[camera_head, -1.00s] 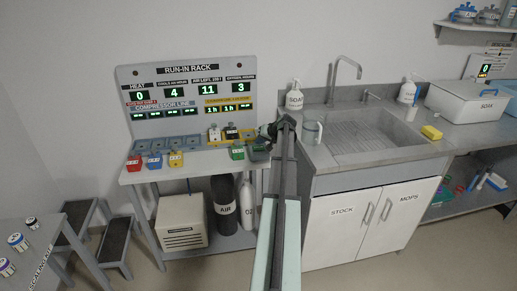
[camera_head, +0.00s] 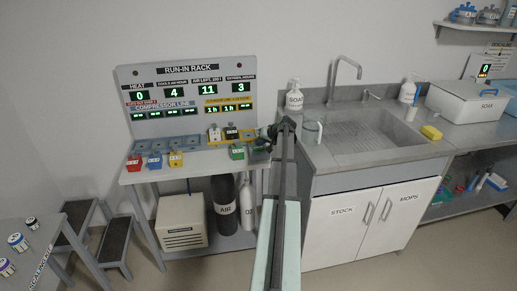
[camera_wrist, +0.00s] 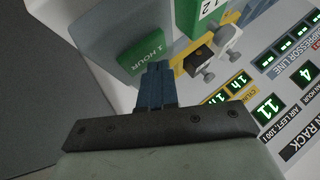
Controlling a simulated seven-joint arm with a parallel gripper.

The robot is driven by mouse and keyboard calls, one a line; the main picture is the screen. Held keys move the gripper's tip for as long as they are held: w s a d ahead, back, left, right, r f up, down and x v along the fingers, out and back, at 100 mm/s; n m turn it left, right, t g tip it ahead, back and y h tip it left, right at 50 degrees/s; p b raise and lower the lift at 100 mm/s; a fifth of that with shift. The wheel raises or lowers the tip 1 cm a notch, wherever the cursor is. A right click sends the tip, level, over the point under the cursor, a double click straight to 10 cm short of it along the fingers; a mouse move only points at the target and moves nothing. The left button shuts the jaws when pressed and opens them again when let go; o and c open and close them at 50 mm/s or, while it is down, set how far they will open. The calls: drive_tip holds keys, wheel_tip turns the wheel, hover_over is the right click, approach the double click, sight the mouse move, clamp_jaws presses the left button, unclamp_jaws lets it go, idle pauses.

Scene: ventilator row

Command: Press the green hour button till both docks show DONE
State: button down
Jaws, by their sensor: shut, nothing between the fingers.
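In the head view my gripper (camera_head: 268,131) is at the right end of the rack table, and my arm covers part of that area. Two displays of the cylinder line, the left one (camera_head: 212,109) and the one beside it (camera_head: 228,109), both read 1h. They also show 1h in the wrist view (camera_wrist: 238,82).
The run-in rack panel (camera_head: 188,90) reads heat 0, then 4, air left 11, oxygen hours 3. Red (camera_head: 135,163), blue (camera_head: 154,161) and yellow (camera_head: 175,159) units stand along the table front. A green unit (camera_head: 236,152) is left of my gripper. The sink (camera_head: 375,140) lies right.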

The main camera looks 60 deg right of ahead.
sight(260, 148)
drive_tip(key=shift+f, duration=0.35)
idle(0.7)
drive_tip(key=shift+r, duration=0.15)
idle(0.3)
drive_tip(key=shift+r, duration=0.65)
drive_tip(key=shift+r, duration=0.1)
drive_tip(key=shift+r, duration=2.4)
